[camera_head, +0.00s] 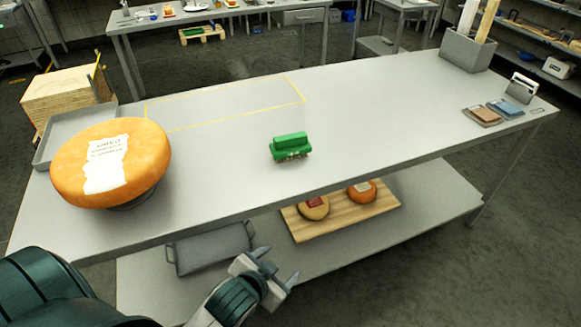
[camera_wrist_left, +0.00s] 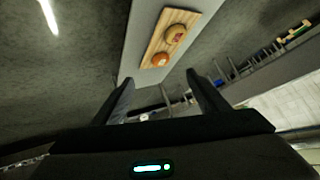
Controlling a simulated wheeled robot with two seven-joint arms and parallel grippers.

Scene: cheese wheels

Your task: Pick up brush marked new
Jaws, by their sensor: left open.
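A green brush (camera_head: 290,146) lies on the grey metal table (camera_head: 380,115) near the middle, its bristles toward the front. No marking on it can be read. My left gripper (camera_head: 279,270) is in front of the table, below and apart from the brush, with its fingers spread and empty. In the left wrist view its two fingers (camera_wrist_left: 160,92) stand apart with nothing between them. The brush does not show in that view. My right gripper is in neither view.
A large orange cheese wheel (camera_head: 135,165) with a white label sits on the table's left, by a grey tray (camera_head: 62,136). Two small cheeses rest on a board (camera_head: 345,218) on the lower shelf.

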